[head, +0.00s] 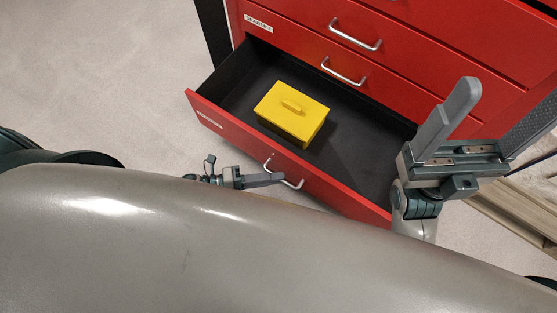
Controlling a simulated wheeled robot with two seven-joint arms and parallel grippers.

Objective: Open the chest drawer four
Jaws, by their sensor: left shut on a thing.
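The red chest (420,45) stands at the top of the head view. Its lowest visible drawer (340,192) is pulled well out, showing a dark interior. The label on its front is too small to read. My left gripper (276,178) is at this drawer's silver handle (297,184), shut on it. Its arm is mostly hidden behind my large grey link. My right gripper (447,120) is raised at the right, in front of the drawer's right end. Its grey fingers point up and overlap, so its opening is unclear; nothing shows in it.
A yellow lidded box (291,108) sits inside the open drawer, towards the back. The drawers above, with silver handles (344,71), are shut. A wooden pallet-like thing (515,207) lies on the floor at the right. The floor left of the chest is clear.

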